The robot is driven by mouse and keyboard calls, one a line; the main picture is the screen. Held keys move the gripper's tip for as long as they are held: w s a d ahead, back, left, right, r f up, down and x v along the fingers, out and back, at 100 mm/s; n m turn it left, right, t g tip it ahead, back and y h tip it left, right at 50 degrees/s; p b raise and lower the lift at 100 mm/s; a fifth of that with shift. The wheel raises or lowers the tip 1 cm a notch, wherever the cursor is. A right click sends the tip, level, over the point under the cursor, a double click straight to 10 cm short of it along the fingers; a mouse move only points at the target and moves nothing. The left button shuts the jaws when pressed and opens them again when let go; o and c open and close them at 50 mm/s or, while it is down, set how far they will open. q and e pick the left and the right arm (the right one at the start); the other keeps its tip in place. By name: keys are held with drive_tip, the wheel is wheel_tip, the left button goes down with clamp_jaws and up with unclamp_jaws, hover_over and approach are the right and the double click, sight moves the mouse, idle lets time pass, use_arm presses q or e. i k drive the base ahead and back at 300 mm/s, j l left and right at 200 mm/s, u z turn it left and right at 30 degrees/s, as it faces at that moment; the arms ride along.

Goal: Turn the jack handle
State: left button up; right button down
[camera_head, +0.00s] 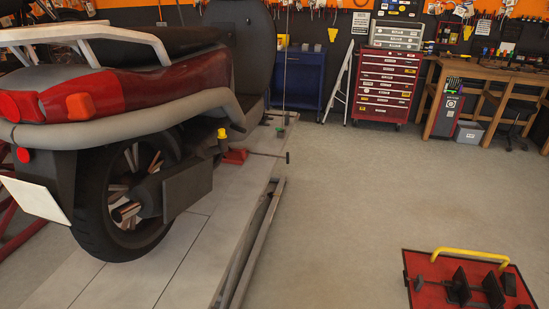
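A small red jack-like base (235,156) sits on the lift platform beside the rear of the red motorcycle (130,88). A thin dark rod (265,154) runs right from near it and ends in a short upright crosspiece (288,157) past the platform's edge; this looks like the jack handle. A yellow-topped part (222,134) stands just left of the red base. The motorcycle's rear wheel and exhaust stand nearer to me. Neither of my grippers is in view.
The grey lift platform (115,285) has a metal rail (262,240) along its right side. A red plate with a yellow bar (470,253) lies at lower right. Cabinets and a wooden workbench (490,72) line the back. The middle floor is clear.

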sight(287, 157)
drive_tip(key=i+l, duration=0.45)
drive_tip(key=i, duration=0.15)
drive_tip(key=i+l, duration=0.45)
drive_tip(key=i+j+u, duration=0.05)
drive_tip(key=i, duration=0.05)
